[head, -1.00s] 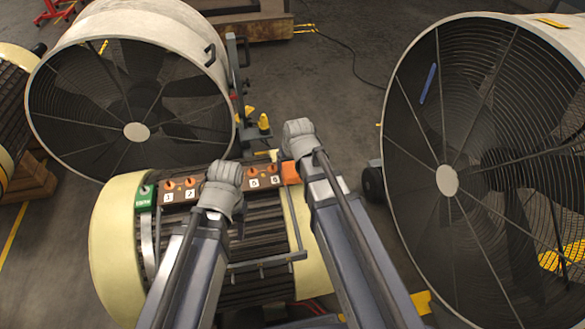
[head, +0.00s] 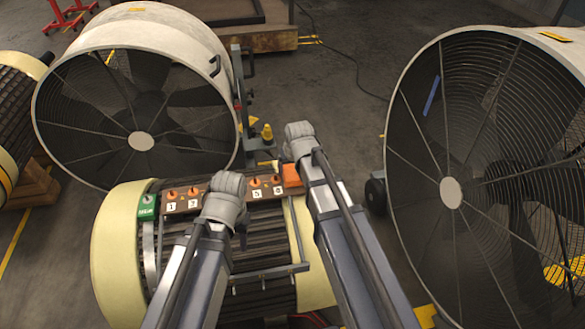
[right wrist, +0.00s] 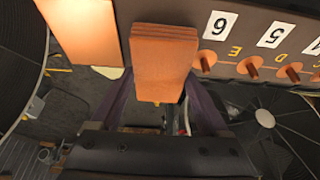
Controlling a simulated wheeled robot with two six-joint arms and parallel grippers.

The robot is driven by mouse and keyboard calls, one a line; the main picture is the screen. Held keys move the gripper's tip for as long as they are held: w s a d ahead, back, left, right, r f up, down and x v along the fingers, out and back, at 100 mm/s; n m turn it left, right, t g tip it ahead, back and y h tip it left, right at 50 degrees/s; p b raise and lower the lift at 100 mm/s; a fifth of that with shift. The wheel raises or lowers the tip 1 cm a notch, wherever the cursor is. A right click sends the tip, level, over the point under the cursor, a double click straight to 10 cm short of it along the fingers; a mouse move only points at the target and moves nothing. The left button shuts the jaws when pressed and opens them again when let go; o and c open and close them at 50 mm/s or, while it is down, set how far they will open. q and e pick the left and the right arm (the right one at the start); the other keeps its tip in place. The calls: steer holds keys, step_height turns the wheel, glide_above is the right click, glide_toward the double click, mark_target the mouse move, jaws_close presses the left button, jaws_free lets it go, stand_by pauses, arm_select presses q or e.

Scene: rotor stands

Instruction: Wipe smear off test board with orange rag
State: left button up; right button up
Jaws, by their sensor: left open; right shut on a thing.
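The brown test board (head: 232,198) lies along the top of the ribbed drum, with numbered labels and orange knobs; labels 5 and 6 also show on the board in the right wrist view (right wrist: 245,18). I cannot make out a smear on it. My right gripper (head: 299,158) is beyond the board's right end, shut on the folded orange rag (right wrist: 164,62), which hangs close to the board by label 6. Whether they touch is unclear. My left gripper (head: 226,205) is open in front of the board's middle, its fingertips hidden.
An orange patch (head: 291,175) sits at the board's right end; an orange panel (right wrist: 80,30) shows beside the rag. A green tag (head: 147,207) marks the left end. Large caged fans stand at left (head: 140,141) and right (head: 451,193). A rail (head: 270,272) crosses the drum's front.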

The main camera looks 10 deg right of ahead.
mark_target(294, 178)
steer(key=shift+s+f, duration=0.15)
steer(key=shift+s, duration=1.7)
steer(key=shift+s, duration=0.1)
steer(key=shift+s, duration=1.6)
steer(key=shift+w+r, duration=0.1)
steer(key=shift+r, duration=0.1)
steer(key=shift+r+p, duration=0.2)
steer(key=shift+p, duration=0.1)
step_height(294, 178, up, 6)
steer(key=p, duration=0.5)
steer(key=shift+f, duration=0.25)
steer(key=shift+p, duration=0.3)
steer(key=shift+r+p, duration=1.4)
steer(key=shift+r, duration=0.1)
